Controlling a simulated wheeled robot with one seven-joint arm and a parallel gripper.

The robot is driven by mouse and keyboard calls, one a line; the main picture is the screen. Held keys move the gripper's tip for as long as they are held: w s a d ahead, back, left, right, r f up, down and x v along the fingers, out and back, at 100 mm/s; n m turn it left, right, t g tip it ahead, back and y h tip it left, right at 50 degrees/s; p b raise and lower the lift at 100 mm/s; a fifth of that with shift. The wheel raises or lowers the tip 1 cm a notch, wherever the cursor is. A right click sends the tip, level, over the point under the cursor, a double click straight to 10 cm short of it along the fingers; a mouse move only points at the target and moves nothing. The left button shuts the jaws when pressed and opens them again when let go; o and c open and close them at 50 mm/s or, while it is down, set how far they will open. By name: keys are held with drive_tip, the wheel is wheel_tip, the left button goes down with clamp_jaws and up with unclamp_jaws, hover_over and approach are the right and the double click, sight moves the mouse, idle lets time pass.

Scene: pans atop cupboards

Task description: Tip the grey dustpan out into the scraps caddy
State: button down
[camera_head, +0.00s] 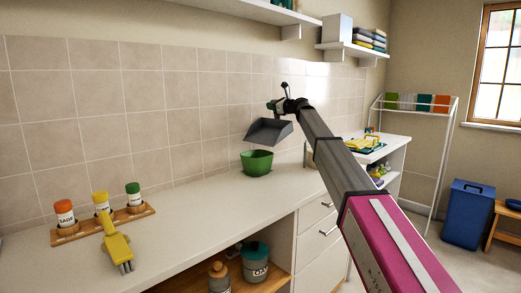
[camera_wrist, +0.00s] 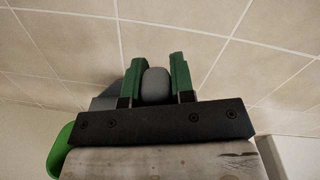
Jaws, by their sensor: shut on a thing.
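The grey dustpan (camera_head: 268,131) is held up in the air above the counter, over and slightly right of the green caddy (camera_head: 257,163). Its pan looks tilted, with the open side toward the left; whether anything lies in it cannot be told. My gripper (camera_head: 276,105) is shut on the dustpan's handle; in the wrist view its green fingers (camera_wrist: 155,80) stand on both sides of the rounded grey handle end (camera_wrist: 156,86). The dustpan's pan (camera_wrist: 107,98) shows partly behind the fingers. The caddy's green rim (camera_wrist: 62,150) shows at the lower left. The caddy's inside is mostly hidden.
Beige tiled wall stands close behind the dustpan. Shelves (camera_head: 270,12) hang above. A yellow and green item (camera_head: 361,145) lies on the counter farther right.

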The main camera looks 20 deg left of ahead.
drive_tip(key=w+r+m, duration=0.1)
drive_tip(key=w+d+r+m, duration=0.1)
drive_tip(key=w, duration=0.1)
drive_tip(key=w+d+r+m, duration=0.1)
drive_tip(key=shift+w, duration=0.15)
idle(0.4)
drive_tip(key=shift+d, duration=0.1)
idle(0.4)
